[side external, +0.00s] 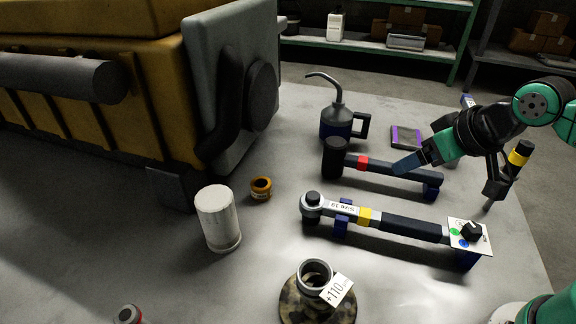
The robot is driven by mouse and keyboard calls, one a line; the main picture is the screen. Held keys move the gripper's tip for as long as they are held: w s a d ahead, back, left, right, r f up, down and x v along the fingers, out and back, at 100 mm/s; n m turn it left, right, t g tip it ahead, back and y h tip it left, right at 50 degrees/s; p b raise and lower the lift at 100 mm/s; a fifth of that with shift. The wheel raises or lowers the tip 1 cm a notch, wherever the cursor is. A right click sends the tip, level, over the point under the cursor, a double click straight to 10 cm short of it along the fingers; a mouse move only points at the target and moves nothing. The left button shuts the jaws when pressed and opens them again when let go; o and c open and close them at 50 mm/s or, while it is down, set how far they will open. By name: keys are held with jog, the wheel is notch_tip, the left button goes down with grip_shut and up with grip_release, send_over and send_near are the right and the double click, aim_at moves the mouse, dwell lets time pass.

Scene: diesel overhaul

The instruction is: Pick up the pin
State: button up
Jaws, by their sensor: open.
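No part in the side external view can be surely told as the pin. One candidate is a short hollow grey metal cylinder (314,270) on a mottled round plate (292,300) at the bottom middle. Others are a small orange-brown ring-shaped part (261,188) and a pale upright cylinder (217,215), left of middle. My gripper (450,174) is at the right, above the bench, with its fingers apart and nothing seen between them.
An oil can (338,121) stands behind. A yellow engine (150,75) fills the left.

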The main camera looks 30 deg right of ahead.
dwell(0.3)
notch_tip(320, 180, up, 5)
jog(key=n+y, duration=1.1)
send_over(119, 317)
jog(key=s+d, duration=0.2)
jog(key=d, duration=0.1)
jog(key=f, duration=1.2)
jog(key=shift+d, duration=0.35)
jog(key=shift+w+a+f, duration=0.25)
jog(key=shift+a+f, duration=0.1)
jog(key=shift+f, duration=0.1)
jog(key=shift+x, duration=2.3)
jog(key=shift+r, duration=0.1)
